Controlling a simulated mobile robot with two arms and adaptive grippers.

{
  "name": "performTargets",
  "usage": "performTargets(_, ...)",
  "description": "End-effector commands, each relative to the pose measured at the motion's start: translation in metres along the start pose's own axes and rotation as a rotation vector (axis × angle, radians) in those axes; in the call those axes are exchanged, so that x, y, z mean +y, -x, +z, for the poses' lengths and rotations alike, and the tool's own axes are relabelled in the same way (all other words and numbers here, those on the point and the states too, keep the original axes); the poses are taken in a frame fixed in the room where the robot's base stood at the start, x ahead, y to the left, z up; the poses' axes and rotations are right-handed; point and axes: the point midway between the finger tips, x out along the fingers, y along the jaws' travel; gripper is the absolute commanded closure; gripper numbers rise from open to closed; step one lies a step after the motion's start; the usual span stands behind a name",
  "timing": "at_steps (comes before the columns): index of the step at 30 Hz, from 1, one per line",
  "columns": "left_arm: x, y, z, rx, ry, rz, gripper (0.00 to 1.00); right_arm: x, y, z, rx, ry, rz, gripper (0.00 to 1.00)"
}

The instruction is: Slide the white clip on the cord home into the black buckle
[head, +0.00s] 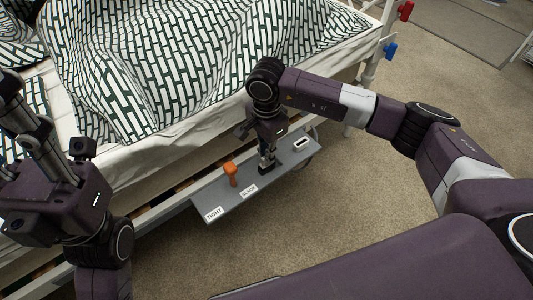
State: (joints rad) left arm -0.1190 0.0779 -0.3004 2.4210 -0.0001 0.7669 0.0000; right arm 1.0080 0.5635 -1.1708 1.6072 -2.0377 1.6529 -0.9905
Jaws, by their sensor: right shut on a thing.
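A grey board (215,192) is fixed along the low side of the bed. My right gripper (267,171) reaches down to it, its fingertips close together low over the board. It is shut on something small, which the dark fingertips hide. A small white piece with a dark middle (301,143) sits on the board to the right of the gripper, apart from it; I cannot tell whether it is the clip. I cannot make out the black buckle against the dark fingertips. My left gripper (18,105) is at the left edge, away from the board; its jaw opening is unclear.
An orange knob (230,172) stands on the board left of my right gripper. Labels read TIGHT (214,214) and SLACK (249,191). A bed (170,60) with a patterned cover fills the back. Carpet (330,200) is clear in front. Red and blue fittings are on the bed post.

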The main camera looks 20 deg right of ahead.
Motion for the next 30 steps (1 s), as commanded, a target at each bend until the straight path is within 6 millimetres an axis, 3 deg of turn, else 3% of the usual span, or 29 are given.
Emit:
performTargets(1, 0.000, 0.000, 0.000, 0.006, -0.001, 0.003, 0.60, 0.000, -0.002, 0.000, 0.000, 0.000, 0.000, 1.00)
performTargets(2, 0.000, -0.002, -0.001, 0.008, -0.001, 0.004, 0.60, 0.000, -0.002, 0.000, 0.000, 0.000, 0.000, 0.90)
performTargets(7, 0.001, -0.004, -0.001, 0.009, -0.001, 0.005, 0.60, 0.000, -0.001, 0.000, 0.000, 0.000, 0.000, 0.71)
performTargets(17, 0.000, -0.002, -0.002, 0.009, -0.002, 0.003, 0.60, 0.000, 0.002, 0.000, 0.000, 0.000, -0.001, 0.71)
performTargets(23, 0.000, -0.002, -0.001, 0.008, -0.002, 0.003, 0.60, -0.001, 0.029, 0.000, 0.000, 0.000, -0.005, 0.71)
performTargets(30, 0.000, -0.002, -0.001, 0.008, -0.001, 0.002, 0.60, -0.002, 0.081, -0.001, 0.001, 0.000, -0.005, 0.71)
